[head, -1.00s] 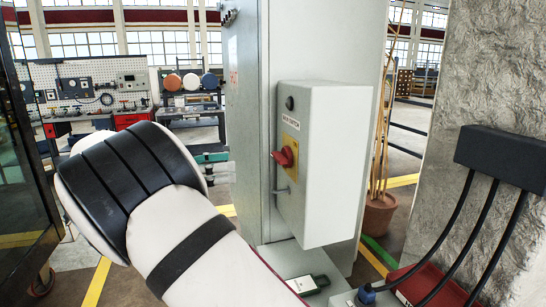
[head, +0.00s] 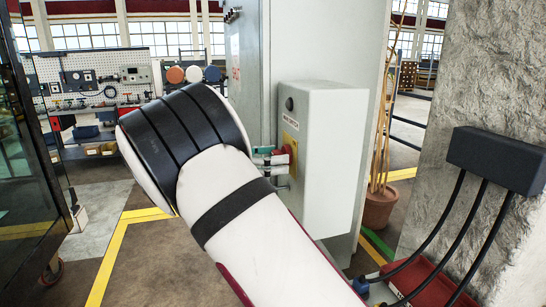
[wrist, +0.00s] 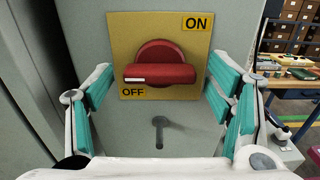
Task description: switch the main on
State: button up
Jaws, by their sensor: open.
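The red main switch (wrist: 160,66) sits on a yellow plate (wrist: 190,92) on the front of a grey cabinet box. Its handle lies level, with the white mark at its left end, above the OFF label (wrist: 132,92). The ON label (wrist: 197,23) is at the upper right. My gripper (wrist: 160,80) is open, with one teal-padded finger on each side of the switch, and grips nothing. In the head view my gripper (head: 268,160) is close to the box (head: 330,165), partly hidden by my arm; only a bit of the red switch (head: 291,150) shows.
A small grey handle (wrist: 160,130) sticks out below the plate. A dark glass-sided frame (head: 30,140) stands at the left. A stone pillar (head: 425,95) with a dark cable box (head: 497,160) is at the right. A potted plant (head: 379,207) stands behind the box.

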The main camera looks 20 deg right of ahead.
jog(key=c, duration=1.2)
jog(key=shift+o, duration=0.2)
jog(key=shift+m, duration=0.3)
jog(key=m, duration=0.3)
jog(key=shift+m, duration=0.3)
jog(key=m, duration=0.4)
jog(key=shift+m, duration=0.3)
jog(key=m, duration=0.9)
jog(key=shift+p, duration=0.4)
